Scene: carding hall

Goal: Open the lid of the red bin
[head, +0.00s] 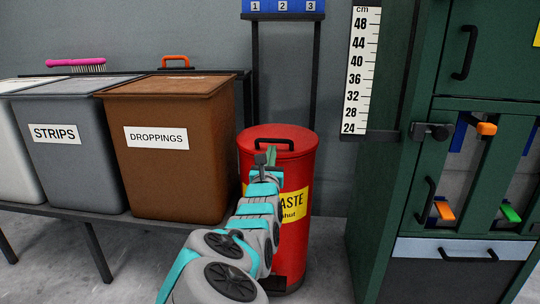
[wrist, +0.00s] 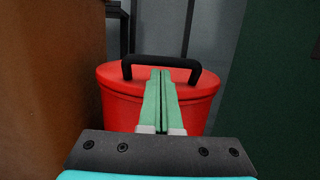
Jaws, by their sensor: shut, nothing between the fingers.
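The red bin (head: 294,234) stands on the floor, upright, with a yellow label partly hidden by my arm. Its red lid (head: 300,139) lies flat on top and is closed. A black bar handle (head: 275,143) arches over the lid. In the wrist view the lid (wrist: 112,76) and the handle (wrist: 160,63) are straight ahead. My gripper (wrist: 160,74) has its green fingers shut together and empty. The fingertips (head: 271,152) appear at the near side of the handle; I cannot tell whether they touch it.
A brown droppings bin (head: 165,182) and a grey strips bin (head: 62,165) stand on a bench just left. A green cabinet (head: 390,210) with handles stands at right. A height scale (head: 362,70) hangs behind. Some floor between bin and cabinet is clear.

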